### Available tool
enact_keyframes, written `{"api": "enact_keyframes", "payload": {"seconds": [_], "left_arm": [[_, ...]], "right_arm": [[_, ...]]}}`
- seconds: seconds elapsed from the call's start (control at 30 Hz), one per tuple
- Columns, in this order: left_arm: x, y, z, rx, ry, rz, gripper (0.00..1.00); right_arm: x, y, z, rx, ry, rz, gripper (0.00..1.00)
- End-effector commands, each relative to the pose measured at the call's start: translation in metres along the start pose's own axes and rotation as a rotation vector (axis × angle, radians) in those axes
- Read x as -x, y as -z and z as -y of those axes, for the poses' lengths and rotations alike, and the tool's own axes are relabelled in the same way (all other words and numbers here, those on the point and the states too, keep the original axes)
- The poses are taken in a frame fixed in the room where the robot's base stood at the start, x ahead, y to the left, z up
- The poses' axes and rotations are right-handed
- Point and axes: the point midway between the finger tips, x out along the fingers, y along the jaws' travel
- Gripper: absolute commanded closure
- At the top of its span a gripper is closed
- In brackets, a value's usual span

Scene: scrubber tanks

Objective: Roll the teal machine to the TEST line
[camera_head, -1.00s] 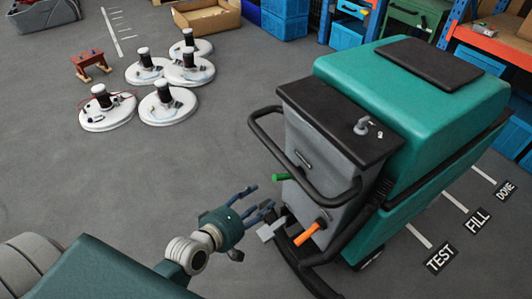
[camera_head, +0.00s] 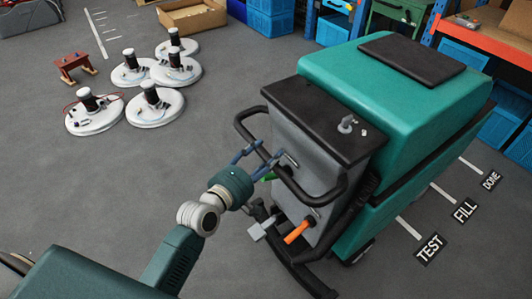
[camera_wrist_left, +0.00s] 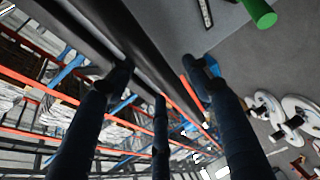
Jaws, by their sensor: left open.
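The teal machine (camera_head: 395,90) stands at the right, with a grey rear panel (camera_head: 300,150) and a black loop handlebar (camera_head: 325,197). My left gripper (camera_head: 267,154) is open at the left part of the handlebar, its fingers spread close around the bar; contact cannot be told. The left wrist view shows the black bar (camera_wrist_left: 135,45) running past the open fingers. A green lever (camera_head: 269,178) is partly hidden behind the gripper, and an orange lever (camera_head: 299,232) sits lower. The TEST label (camera_head: 430,248) and its white line (camera_head: 408,228) lie on the floor right of the machine.
FILL (camera_head: 465,210) and DONE (camera_head: 491,181) labels lie farther along the machine's right side. Several white round scrubber heads (camera_head: 155,107) and a small red stool (camera_head: 77,67) stand at the left. Shelving with blue crates (camera_head: 505,125) is behind.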

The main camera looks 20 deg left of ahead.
Motion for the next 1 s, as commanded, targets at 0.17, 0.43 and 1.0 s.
{"api": "enact_keyframes", "payload": {"seconds": [0.17, 0.43, 1.0], "left_arm": [[-0.0073, -0.0003, -0.0001, 0.0, 0.0, 0.0, 0.49], [-0.0072, -0.0004, 0.0001, 0.0, 0.0, 0.0, 0.61], [-0.0099, 0.0059, 0.0013, -0.001, 0.002, 0.001, 1.0]], "right_arm": [[0.0012, 0.0011, -0.0035, 0.002, -0.004, -0.002, 1.0], [0.0011, 0.0007, -0.0067, 0.003, -0.007, -0.002, 1.0], [-0.001, 0.0042, -0.0073, 0.003, -0.008, -0.006, 1.0]]}}
